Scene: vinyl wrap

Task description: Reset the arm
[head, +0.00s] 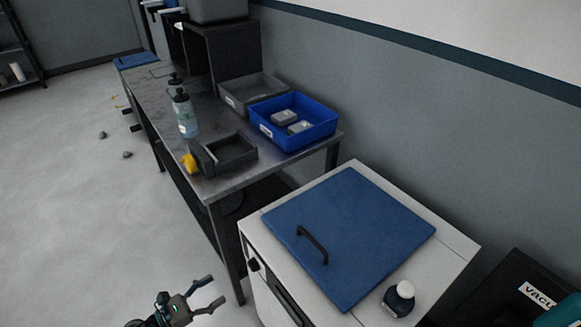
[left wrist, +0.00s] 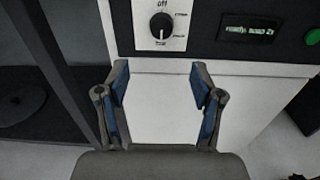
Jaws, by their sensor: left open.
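My left gripper (head: 207,295) shows at the bottom of the head view, low over the floor and left of the white machine (head: 270,262). Its fingers are spread and nothing is between them. In the left wrist view the gripper (left wrist: 161,95) is open, with blue pads on both fingers, facing the white machine front. A black knob (left wrist: 161,24) and a small lit green display (left wrist: 248,29) sit above the fingertips there. My right gripper is in neither view.
A metal table (head: 150,95) behind holds a blue bin (head: 328,118), grey trays and a spray bottle (head: 185,115). Floor at left is mostly clear.

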